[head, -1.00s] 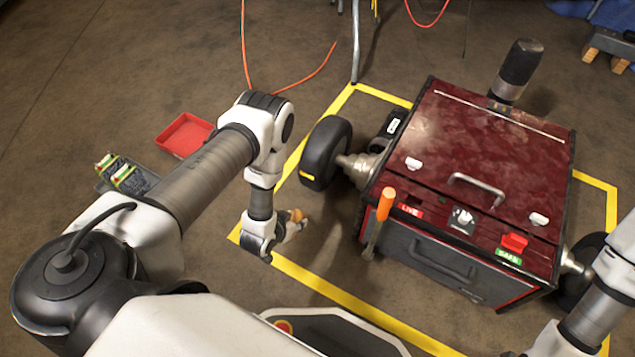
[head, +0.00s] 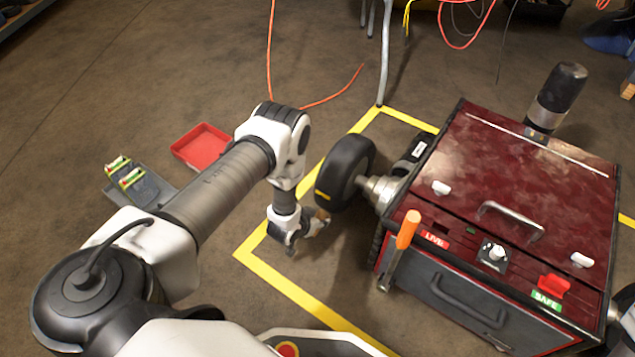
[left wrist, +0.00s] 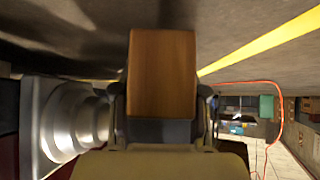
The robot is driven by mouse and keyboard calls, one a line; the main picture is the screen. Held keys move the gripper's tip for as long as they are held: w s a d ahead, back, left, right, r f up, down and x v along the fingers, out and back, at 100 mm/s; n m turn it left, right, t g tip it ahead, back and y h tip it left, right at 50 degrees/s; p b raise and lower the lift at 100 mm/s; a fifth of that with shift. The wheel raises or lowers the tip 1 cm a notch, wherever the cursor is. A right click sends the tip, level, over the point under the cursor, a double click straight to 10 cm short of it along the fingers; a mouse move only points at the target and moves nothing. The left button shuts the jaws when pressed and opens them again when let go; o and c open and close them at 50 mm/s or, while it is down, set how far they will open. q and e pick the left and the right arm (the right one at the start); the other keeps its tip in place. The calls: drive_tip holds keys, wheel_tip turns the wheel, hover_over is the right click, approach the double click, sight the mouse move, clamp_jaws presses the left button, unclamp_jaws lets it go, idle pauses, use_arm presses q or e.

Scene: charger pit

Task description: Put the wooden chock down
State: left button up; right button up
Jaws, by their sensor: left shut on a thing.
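My left gripper (head: 312,226) is shut on the wooden chock (left wrist: 162,75), a brown block that fills the middle of the left wrist view. In the head view only a small brown bit of the chock (head: 322,214) shows at the fingertips. The gripper is low, just in front of the black wheel (head: 345,172) of the dark red cart (head: 520,165). I cannot tell whether the chock touches the floor or the wheel. My right gripper is not in view.
Yellow floor tape (head: 290,290) runs around the cart. An orange-handled lever (head: 407,230) stands at the cart's front corner. A red tray (head: 202,147) and a grey tray (head: 150,188) with green-ended items lie on the floor to the left. Orange cable hangs behind.

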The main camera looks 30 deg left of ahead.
use_arm(q)
wheel_tip(320, 180, down, 4)
drive_tip(key=shift+s+r+b, duration=0.1)
drive_tip(key=shift+r+b, duration=0.15)
drive_tip(key=shift+b, duration=0.65)
drive_tip(key=shift+r, duration=0.3)
clamp_jaws()
drive_tip(key=shift+f, duration=0.1)
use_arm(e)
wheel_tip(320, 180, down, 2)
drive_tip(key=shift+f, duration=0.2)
use_arm(q)
drive_tip(key=o, duration=0.8)
unclamp_jaws()
drive_tip(key=shift+f, duration=0.15)
drive_tip(key=o, duration=0.4)
